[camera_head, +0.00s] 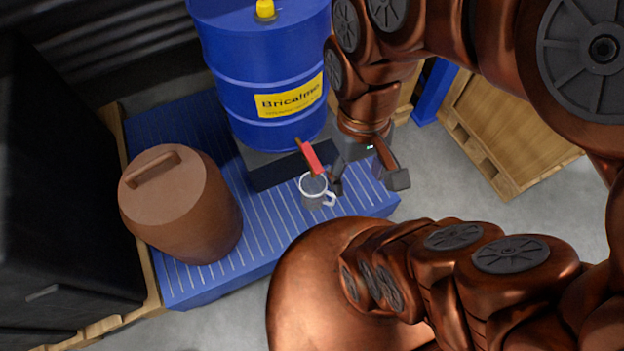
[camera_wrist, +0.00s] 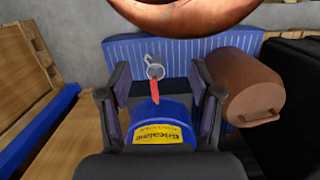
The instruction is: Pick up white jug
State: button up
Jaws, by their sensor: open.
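The white jug (camera_head: 312,188) has a white rim and handle and a greyish body. It stands on the blue ribbed platform (camera_head: 225,225), in front of the blue drum. Its handle points right in the head view. In the wrist view the jug (camera_wrist: 153,72) is small, beyond and between the fingers. A red-handled tool (camera_head: 310,156) is at the jug's drum side; I cannot tell if it rests in the jug. My gripper (camera_head: 369,180) is open and empty, just right of the jug in the head view. The wrist view shows my gripper (camera_wrist: 160,80) with its fingers spread.
The blue drum (camera_head: 264,65) with a yellow label stands close behind the jug on a dark base. A brown lidded container (camera_head: 185,210) stands left on the platform. A black cabinet (camera_head: 60,190) is at far left. Wooden crates (camera_head: 505,130) stand right, with grey floor between.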

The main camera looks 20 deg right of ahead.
aim_at(313, 192)
jog(key=z, duration=2.25)
jog(key=k, duration=1.3)
jog(key=u, duration=1.85)
